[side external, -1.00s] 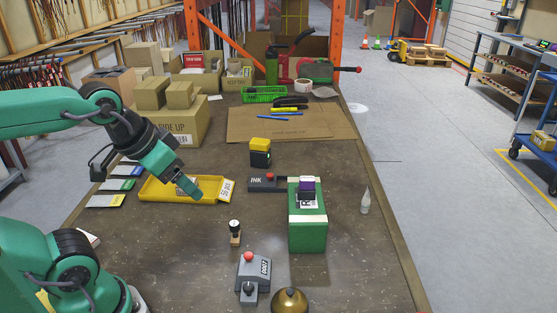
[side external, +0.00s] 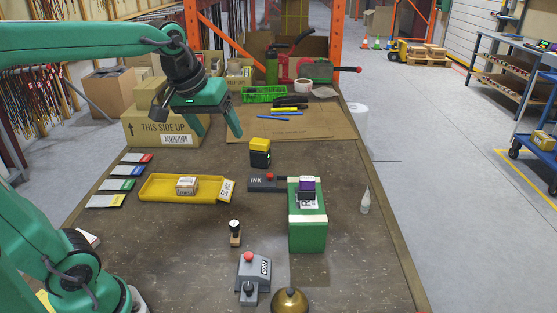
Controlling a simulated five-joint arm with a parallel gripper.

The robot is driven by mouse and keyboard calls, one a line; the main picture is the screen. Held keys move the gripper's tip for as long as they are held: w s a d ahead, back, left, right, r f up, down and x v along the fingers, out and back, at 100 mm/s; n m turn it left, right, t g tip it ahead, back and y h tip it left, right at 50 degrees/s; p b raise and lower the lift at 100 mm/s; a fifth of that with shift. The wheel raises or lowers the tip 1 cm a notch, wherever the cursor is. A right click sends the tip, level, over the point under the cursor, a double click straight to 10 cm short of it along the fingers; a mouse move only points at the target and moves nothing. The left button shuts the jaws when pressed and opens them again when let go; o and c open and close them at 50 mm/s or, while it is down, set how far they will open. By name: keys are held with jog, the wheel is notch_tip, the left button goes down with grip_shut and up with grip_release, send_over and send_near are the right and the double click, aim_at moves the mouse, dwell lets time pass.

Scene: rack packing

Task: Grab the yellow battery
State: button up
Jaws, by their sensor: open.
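The yellow battery (side external: 260,145), a block with a yellow top and a black lower part, stands upright on the brown table, just behind the grey ink pad. My gripper (side external: 220,132) is open and empty. Its two green fingers point down and are spread apart. It is held in the air to the left of the battery in the picture, apart from it, in front of the carton. Nothing hides the battery.
The ink pad (side external: 262,184) and a green box (side external: 307,232) with a purple-topped block (side external: 306,184) stand in front of the battery. A yellow tray (side external: 160,191) lies left, a carton (side external: 140,130) behind it. Flat cardboard (side external: 325,125) lies behind the battery.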

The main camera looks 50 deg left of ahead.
jog(key=w+a+n, duration=0.4)
jog(key=w, duration=0.6)
jog(key=n+g, duration=0.3)
jog(key=n, duration=1)
send_over(259, 141)
jog(key=s, duration=0.1)
jog(key=f, duration=1)
jog(key=d+f, duration=0.1)
jog(key=f, duration=0.4)
jog(key=shift+f, duration=0.4)
jog(key=shift+a+f+n, duration=0.3)
jog(key=shift+f+n, duration=0.05)
jog(key=shift+n, duration=0.05)
jog(key=shift+w+f, duration=0.2)
jog(key=shift+f, duration=1.1)
jog(key=shift+w+a+f, duration=0.1)
jog(key=shift+w+f, duration=0.1)
jog(key=shift+f, duration=1.1)
jog(key=shift+w+a+f, duration=0.1)
jog(key=shift+w+f, duration=0.1)
jog(key=shift+f, duration=1.05)
